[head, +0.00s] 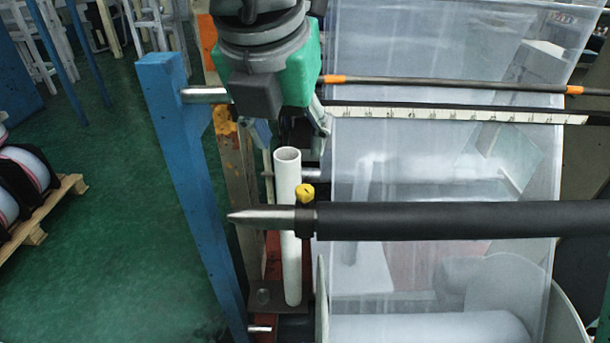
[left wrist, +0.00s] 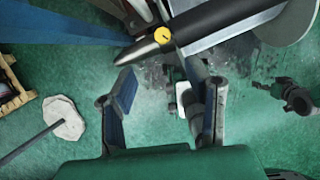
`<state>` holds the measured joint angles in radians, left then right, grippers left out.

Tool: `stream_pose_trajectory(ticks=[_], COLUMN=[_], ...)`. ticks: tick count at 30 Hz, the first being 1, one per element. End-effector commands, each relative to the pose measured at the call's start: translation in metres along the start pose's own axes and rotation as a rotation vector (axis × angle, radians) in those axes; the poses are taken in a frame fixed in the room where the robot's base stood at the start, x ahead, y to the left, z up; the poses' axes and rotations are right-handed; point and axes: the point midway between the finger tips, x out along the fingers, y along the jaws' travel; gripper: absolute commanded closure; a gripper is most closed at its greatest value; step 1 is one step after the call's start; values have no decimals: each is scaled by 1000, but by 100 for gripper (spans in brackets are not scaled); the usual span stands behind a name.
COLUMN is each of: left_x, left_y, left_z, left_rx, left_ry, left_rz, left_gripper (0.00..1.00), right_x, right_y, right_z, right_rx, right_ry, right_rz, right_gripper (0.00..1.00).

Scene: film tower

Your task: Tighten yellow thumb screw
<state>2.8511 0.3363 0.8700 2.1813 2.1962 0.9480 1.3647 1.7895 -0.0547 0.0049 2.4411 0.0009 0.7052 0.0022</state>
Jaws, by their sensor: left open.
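The yellow thumb screw (head: 305,193) sits on a dark collar at the left end of the black roller bar (head: 430,220), beside the top part of a white upright tube (head: 289,220). In the left wrist view the yellow screw (left wrist: 162,36) shows on the dark bar near its pointed metal tip (left wrist: 140,52). My left gripper (head: 300,130) hangs behind and above the screw in the head view, apart from it. In the left wrist view its two fingers (left wrist: 162,108) are spread with nothing between them, and the screw lies beyond their tips. My right gripper is not in view.
A blue post (head: 190,190) stands left of the screw. A measuring strip (head: 450,113) and a thin rod with orange bands (head: 450,84) cross behind it. Clear film (head: 440,170) hangs at the right. Wrapped rolls on a pallet (head: 38,215) lie far left, with open green floor between.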

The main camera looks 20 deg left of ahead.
Motion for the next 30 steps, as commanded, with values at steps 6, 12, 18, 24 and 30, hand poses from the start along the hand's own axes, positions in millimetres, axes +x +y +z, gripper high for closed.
stream_pose_trajectory(ticks=[6,12,18,24,30], left_x=[51,91,116,124,124], left_y=[0,1,2,1,1], left_z=[2,1,1,2,2], left_rx=[3,3,2,2,2], left_ry=[10,7,4,4,4], left_rz=[5,4,1,1,0], left_gripper=[56,56,56,56,56], right_x=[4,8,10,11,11], right_y=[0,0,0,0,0], right_z=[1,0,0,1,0], right_rx=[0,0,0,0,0], right_ry=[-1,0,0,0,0], right_rz=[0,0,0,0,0], right_gripper=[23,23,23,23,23])
